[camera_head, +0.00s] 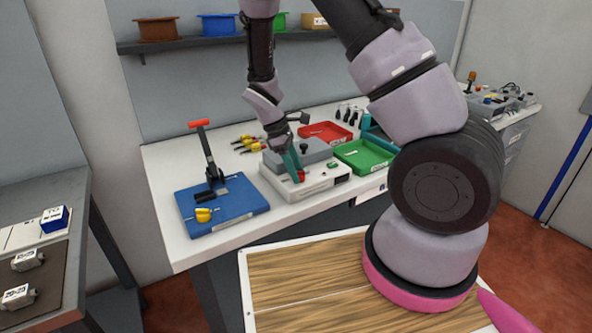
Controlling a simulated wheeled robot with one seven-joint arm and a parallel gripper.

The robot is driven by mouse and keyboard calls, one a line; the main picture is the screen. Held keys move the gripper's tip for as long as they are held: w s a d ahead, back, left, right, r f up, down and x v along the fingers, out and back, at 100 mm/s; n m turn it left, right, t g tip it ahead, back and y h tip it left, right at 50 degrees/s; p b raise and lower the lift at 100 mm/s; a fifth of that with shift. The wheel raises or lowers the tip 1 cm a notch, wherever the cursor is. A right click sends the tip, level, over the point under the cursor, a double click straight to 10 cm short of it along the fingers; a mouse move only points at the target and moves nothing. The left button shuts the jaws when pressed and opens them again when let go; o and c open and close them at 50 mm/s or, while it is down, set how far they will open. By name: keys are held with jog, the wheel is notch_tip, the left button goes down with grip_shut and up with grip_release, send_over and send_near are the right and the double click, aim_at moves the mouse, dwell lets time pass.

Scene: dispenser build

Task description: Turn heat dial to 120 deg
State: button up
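A low light-grey device (318,186) with a darker grey upper part (318,150) stands on the white workbench. A small red knob-like part, perhaps the heat dial (301,176), shows on its top near the front. My gripper (297,176) reaches down over the device, its teal fingers at or right beside the red part. I cannot tell whether they touch it or are closed on it. The fingers partly cover the red part, and no dial marks or angle can be read.
A blue base (240,207) with a red-handled lever press stands to the left. Yellow-handled tools (248,146) lie behind. A red tray (326,132) and a green tray (364,157) sit to the right. A shelf with spools (158,43) hangs above.

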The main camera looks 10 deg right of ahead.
grip_shut()
jog(key=shift+m, duration=0.3)
jog(key=m, duration=0.1)
jog(key=m+g+y, duration=0.1)
jog(key=m, duration=0.2)
jog(key=shift+w+d+m+g, duration=0.15)
jog(key=shift+w+m+g, duration=0.15)
jog(key=shift+m, duration=0.1)
jog(key=m+y, duration=0.1)
jog(key=m, duration=0.1)
jog(key=m+y, duration=0.1)
jog(key=m, duration=0.2)
jog(key=shift+d+g, duration=0.2)
jog(key=shift+g, duration=0.2)
jog(key=m, duration=0.2)
jog(key=m+y, duration=0.1)
jog(key=m, duration=0.1)
jog(key=shift+d+y, duration=0.15)
jog(key=shift+y, duration=0.15)
jog(key=m+y, duration=0.1)
jog(key=m, duration=0.2)
jog(key=shift+d+m, duration=0.15)
jog(key=shift+m, duration=0.15)
jog(key=m+t+y, duration=0.1)
jog(key=m, duration=0.2)
jog(key=m+t+y, duration=0.1)
jog(key=m, duration=0.1)
jog(key=shift+s+d+m, duration=0.15)
jog(key=shift+s+m, duration=0.05)
jog(key=shift+m, duration=0.2)
